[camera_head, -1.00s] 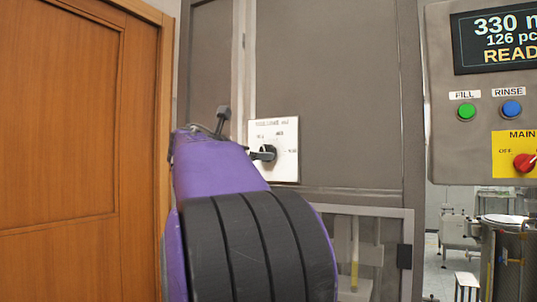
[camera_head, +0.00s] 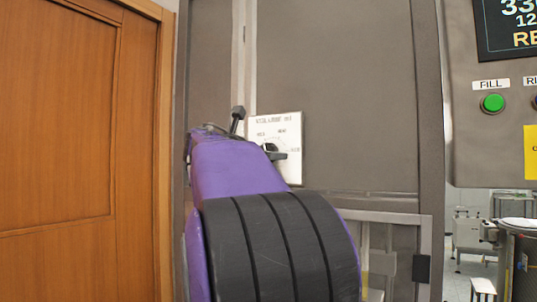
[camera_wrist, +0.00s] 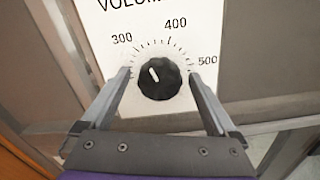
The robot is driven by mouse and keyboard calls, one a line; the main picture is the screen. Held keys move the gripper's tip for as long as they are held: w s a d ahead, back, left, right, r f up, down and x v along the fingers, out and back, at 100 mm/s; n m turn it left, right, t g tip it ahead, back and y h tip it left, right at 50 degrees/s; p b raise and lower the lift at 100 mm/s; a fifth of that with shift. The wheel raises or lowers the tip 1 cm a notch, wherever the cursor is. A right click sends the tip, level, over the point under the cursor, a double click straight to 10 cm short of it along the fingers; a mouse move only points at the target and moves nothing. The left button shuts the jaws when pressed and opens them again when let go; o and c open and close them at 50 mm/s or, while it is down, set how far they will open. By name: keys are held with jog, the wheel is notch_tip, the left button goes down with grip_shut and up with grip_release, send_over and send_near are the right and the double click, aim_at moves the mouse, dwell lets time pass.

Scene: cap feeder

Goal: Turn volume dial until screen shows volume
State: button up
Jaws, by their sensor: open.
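The black volume dial (camera_wrist: 160,80) sits on a white panel (camera_wrist: 105,18) marked 300, 400 and 500 in the wrist view. Its white mark points up and left, between 300 and 400, nearer 300. My gripper (camera_wrist: 159,76) is open, with one finger on each side of the dial and a gap at each side. In the head view the panel (camera_head: 289,128) is on a grey cabinet, and my arm partly covers it. The screen (camera_head: 510,28) is cut off at the top right; "33" and "12" show, with "RE" below.
A green FILL button (camera_head: 492,103) is under the screen, with a yellow plate (camera_head: 531,152) partly in view. A brown wooden door (camera_head: 60,150) stands at the left. Machines show beyond at the lower right.

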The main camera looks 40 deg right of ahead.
jog(key=c, duration=1.4)
jog(key=shift+m, duration=0.4)
jog(key=shift+f+m+b, duration=0.1)
jog(key=shift+m+b, duration=4.55)
jog(key=shift+m, duration=5.65)
